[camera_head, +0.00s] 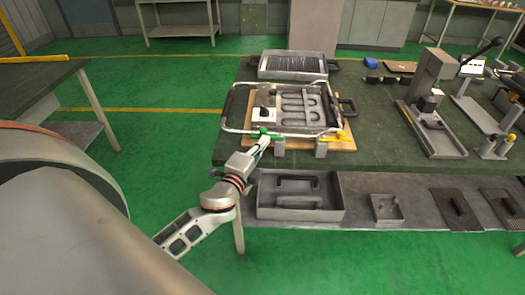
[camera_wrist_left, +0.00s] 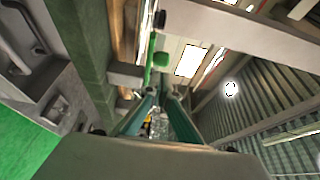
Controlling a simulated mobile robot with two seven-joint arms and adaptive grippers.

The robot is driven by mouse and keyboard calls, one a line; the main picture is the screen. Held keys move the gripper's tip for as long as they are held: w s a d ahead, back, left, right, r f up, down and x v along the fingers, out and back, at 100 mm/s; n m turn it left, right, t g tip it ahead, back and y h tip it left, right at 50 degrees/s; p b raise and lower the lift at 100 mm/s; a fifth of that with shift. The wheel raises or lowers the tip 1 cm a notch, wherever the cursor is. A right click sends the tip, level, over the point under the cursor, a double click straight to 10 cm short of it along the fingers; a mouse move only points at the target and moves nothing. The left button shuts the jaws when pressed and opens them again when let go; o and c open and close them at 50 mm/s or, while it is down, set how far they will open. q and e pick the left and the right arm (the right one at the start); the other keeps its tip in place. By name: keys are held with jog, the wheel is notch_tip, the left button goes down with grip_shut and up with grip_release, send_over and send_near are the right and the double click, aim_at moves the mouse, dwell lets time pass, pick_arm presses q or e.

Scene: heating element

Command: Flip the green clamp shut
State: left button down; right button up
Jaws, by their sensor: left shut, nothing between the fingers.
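The green clamp (camera_head: 264,131) sits at the front edge of the metal-framed fixture (camera_head: 310,131) on the workbench. In the left wrist view, a green block on a green bar (camera_wrist_left: 162,58) shows just beyond my fingertips. My left gripper (camera_head: 262,142) is at the fixture's front edge, right by the clamp. It also shows in the left wrist view (camera_wrist_left: 164,94), with its fingers shut and empty. I cannot tell whether the fingertips touch the clamp, and they partly hide it. My right gripper is not in view.
The fixture holds a tray of grey curved elements (camera_head: 300,104) on the green workbench (camera_head: 364,148). A yellow clamp (camera_head: 334,134) sits at its front right. A vertical press (camera_head: 432,85) stands to the right. Trays (camera_head: 299,212) lie on the shelf below. Open floor lies left of the bench.

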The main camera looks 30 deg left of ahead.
pick_arm(q)
jog(key=shift+w+a, duration=0.35)
jog(key=shift+a, duration=0.1)
jog(key=shift+a+m+h, duration=0.25)
jog(key=shift+m+h, duration=0.05)
jog(key=shift+h, duration=0.2)
